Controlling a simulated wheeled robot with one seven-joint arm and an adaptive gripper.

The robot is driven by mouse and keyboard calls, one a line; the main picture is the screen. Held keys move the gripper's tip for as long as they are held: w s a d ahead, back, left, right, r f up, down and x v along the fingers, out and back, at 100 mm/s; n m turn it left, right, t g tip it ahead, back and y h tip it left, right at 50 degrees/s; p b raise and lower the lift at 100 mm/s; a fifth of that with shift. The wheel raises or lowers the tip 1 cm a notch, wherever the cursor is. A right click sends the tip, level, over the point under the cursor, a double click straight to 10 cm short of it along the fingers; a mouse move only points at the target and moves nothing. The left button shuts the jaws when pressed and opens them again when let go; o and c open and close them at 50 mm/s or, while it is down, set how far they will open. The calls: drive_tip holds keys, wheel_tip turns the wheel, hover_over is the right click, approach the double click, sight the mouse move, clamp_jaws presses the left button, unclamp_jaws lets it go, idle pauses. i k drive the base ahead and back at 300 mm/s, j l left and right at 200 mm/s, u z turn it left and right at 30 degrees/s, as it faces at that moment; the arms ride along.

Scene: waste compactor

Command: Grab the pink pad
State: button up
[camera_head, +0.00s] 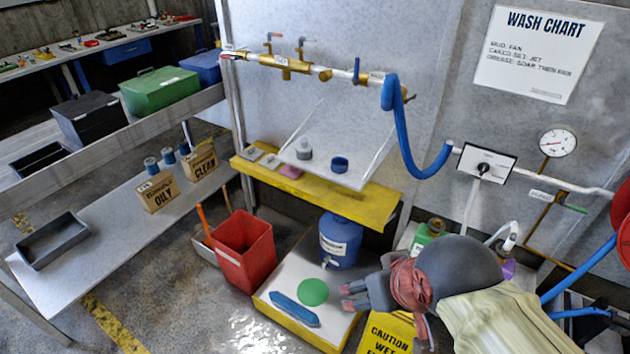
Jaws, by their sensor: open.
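The pink pad (290,172) is a small flat piece lying on the yellow shelf (352,197) below the wall pipes. It is partly hidden by the tilted clear panel in front of it. My gripper (347,297) is at the lower centre right, low over the right side of the pale platform. Its fingers point left, are open and hold nothing. It is well below and to the right of the pad, apart from it.
The clear panel (345,160) bears a grey round piece (304,149) and a blue ring (340,164). Grey pads (251,153) lie left of the pink pad. Below stand a blue drum (340,243), a red bin (243,252), a green disc (313,292) and a blue flat piece (294,310).

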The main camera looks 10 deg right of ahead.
sight(289, 171)
drive_tip(key=j+z, duration=0.15)
drive_tip(key=z, duration=0.45)
drive_tip(key=i+j+z, duration=0.15)
drive_tip(key=j+z, duration=0.15)
drive_tip(key=j, duration=0.25)
drive_tip(key=i+j+z, duration=0.1)
drive_tip(key=j+z, duration=0.15)
drive_tip(key=j, duration=0.35)
drive_tip(key=j+z, duration=0.3)
drive_tip(key=j, duration=0.3)
drive_tip(key=j+z, duration=0.1)
drive_tip(key=j, duration=2.45)
drive_tip(key=i, duration=0.5)
